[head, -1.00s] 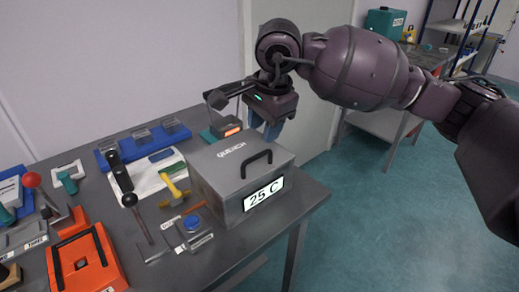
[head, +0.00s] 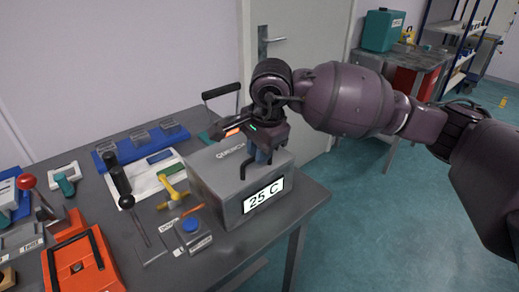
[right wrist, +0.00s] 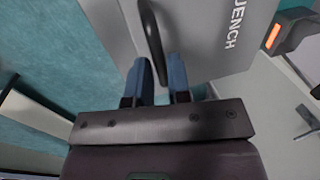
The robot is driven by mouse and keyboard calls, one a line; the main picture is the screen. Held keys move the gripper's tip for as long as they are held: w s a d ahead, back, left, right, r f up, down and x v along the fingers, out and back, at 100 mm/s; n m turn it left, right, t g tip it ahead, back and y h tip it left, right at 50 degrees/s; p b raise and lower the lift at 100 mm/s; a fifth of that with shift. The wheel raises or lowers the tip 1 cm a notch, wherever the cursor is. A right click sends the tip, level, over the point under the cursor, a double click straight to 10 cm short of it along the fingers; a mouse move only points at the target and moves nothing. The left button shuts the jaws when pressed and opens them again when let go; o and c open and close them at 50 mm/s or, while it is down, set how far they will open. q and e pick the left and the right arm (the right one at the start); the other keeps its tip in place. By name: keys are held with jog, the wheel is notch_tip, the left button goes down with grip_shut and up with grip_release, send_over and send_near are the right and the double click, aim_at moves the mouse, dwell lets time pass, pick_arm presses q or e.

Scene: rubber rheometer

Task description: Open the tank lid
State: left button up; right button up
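The grey tank (head: 213,203) stands on the dark table, with "QUENCH" on its lid (head: 212,157) and a "25 C" label on its front. The lid lies flat and closed. My right gripper (head: 262,156) is low over the lid at its black handle (head: 243,170), which is partly hidden by the fingers. In the right wrist view, the handle (right wrist: 152,38) runs between the two blue fingers (right wrist: 160,72). The fingers are apart, with a gap visible beside the handle. My left gripper is not in view.
A blue-button box (head: 192,232), a yellow tool (head: 172,182) and a black-knobbed lever (head: 128,202) lie left of the tank. An orange fixture (head: 78,265) sits further left. A door (head: 300,45) stands behind the table.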

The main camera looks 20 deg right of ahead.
grip_shut()
jog(key=shift+r, duration=0.1)
